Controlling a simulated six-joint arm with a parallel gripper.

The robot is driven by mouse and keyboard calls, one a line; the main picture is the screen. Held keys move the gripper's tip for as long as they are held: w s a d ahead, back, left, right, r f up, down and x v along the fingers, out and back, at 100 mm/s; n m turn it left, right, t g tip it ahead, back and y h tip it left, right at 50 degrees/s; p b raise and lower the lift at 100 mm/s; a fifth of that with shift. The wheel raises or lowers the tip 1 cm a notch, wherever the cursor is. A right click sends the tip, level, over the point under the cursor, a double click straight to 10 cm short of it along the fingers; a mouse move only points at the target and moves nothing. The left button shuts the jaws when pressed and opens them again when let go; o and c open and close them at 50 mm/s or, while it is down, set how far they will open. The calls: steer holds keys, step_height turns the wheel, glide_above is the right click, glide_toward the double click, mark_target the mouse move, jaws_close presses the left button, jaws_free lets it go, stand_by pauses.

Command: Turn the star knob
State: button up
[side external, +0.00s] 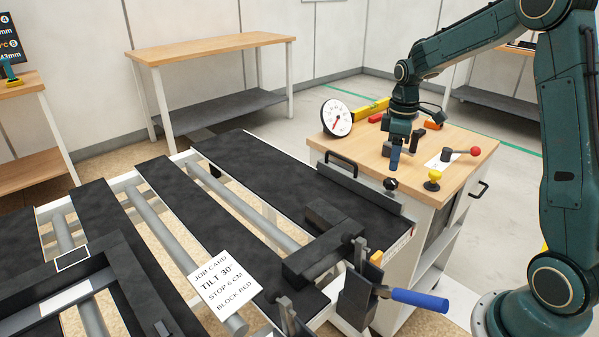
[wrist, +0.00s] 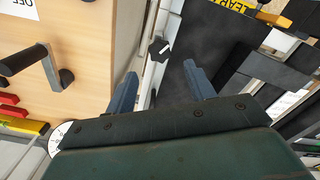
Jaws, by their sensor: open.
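The star knob (wrist: 159,48) is small and black with a white mark. In the wrist view it lies just beyond and between my fingertips, beside the dark bed. In the side view a black knob (side external: 390,184), which looks like the same one, sits at the bed's edge below my gripper (side external: 395,160). In the wrist view my gripper (wrist: 160,70) has its two blue fingers apart with nothing between them. The fingers appear short of the knob, not touching it. The knob's stem is hard to make out.
A black fence (side external: 358,188) runs along the bed. A blue-handled clamp (side external: 418,299) and job card (side external: 224,281) are nearer the camera.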

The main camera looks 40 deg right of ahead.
step_height(320, 180, up, 7)
stand_by(0.4)
steer(key=s+a+r+m+t, duration=0.2)
steer(key=s+a+r+t, duration=0.1)
steer(key=s+a+r, duration=0.55)
steer(key=s+a+f+m+t, duration=0.2)
steer(key=s+a+f+m, duration=0.1)
steer(key=s+a, duration=0.6)
steer(key=shift+s+a+f+m+t, duration=0.15)
steer(key=shift+s+a+m+t, duration=0.2)
steer(key=shift+s, duration=1.85)
steer(key=shift+o, duration=0.5)
